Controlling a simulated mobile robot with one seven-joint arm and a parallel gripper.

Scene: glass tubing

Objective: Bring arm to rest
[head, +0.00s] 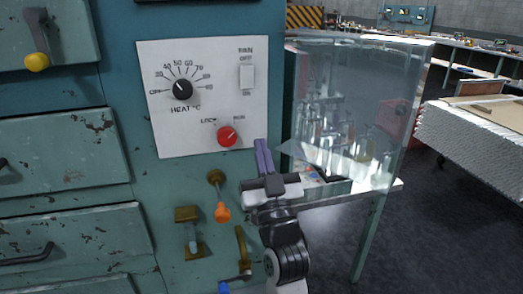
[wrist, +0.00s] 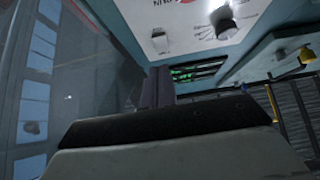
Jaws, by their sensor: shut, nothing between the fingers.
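My gripper (head: 264,156) is in the middle of the head view, its fingers pointing up and together. It is shut and empty. It stands in front of the teal cabinet, just right of and below the red LOCK/RUN knob (head: 227,136) on the white control panel (head: 180,138). I cannot tell whether the fingertips touch anything. In the wrist view the closed fingers (wrist: 157,84) rise from the dark gripper body, with a panel above.
A glass case (head: 400,110) with glassware stands close to the right of my gripper on a shelf. Orange (head: 222,212) and blue (head: 224,287) valve handles are below left. Teal drawers (head: 65,150) are at left. Open floor lies at lower right.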

